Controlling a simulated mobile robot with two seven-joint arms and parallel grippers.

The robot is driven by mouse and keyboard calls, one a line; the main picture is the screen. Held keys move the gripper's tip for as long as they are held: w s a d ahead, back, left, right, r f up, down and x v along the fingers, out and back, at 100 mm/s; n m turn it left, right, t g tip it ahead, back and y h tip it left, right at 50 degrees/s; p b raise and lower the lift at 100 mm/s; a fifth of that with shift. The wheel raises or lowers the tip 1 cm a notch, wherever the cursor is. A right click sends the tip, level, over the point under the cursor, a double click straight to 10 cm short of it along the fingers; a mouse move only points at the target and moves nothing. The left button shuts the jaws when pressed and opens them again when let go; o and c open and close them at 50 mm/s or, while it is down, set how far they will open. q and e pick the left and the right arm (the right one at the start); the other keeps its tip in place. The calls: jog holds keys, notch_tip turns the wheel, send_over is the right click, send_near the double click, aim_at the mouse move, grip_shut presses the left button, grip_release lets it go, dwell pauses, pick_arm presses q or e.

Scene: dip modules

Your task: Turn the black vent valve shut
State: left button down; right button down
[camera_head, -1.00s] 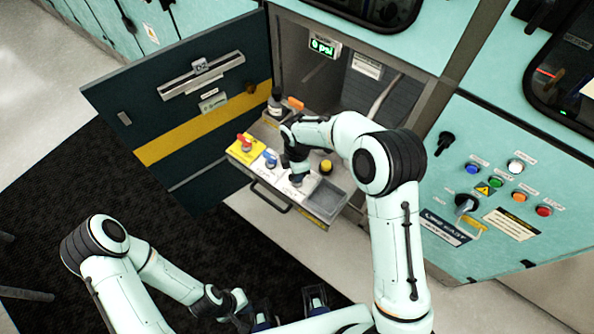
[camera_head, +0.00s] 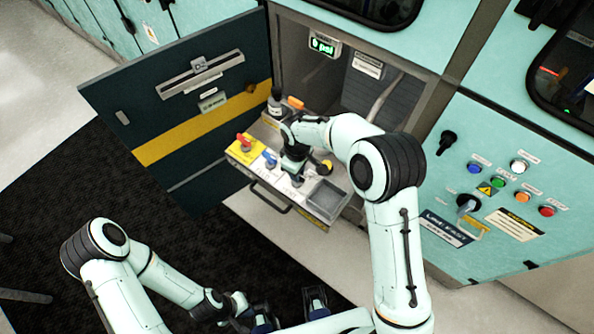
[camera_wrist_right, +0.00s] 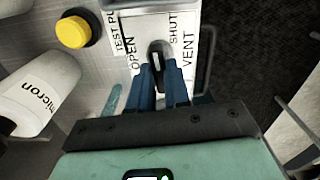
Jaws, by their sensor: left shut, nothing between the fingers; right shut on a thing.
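The vent valve (camera_wrist_right: 157,53) is a small dark handle on a white drawer panel, between the printed words OPEN and SHUT, beside the word VENT. In the right wrist view, my right gripper (camera_wrist_right: 160,78) has its two blue fingers closed around this handle. In the head view, my right gripper (camera_head: 296,176) reaches down onto the drawer panel, and the arm and gripper largely hide the valve. My left gripper (camera_head: 262,317) is low in the head view, away from the drawer, shut and empty. Its fingertips show poorly.
The pulled-out drawer (camera_head: 318,216) also carries a red handle on yellow (camera_head: 243,142), a blue handle (camera_head: 270,159) and a yellow button (camera_wrist_right: 73,32). A white cylinder (camera_wrist_right: 42,95) stands near the button. The open cabinet door (camera_head: 190,135) is at left. A control panel (camera_head: 490,235) is at right.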

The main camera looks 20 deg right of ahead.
jog(key=shift+r+m, duration=0.1)
jog(key=shift+m, duration=0.5)
jog(key=c, duration=1.1)
grip_release()
notch_tip(320, 180, up, 13)
jog(key=shift+r+p, duration=0.2)
jog(key=shift+p, duration=0.25)
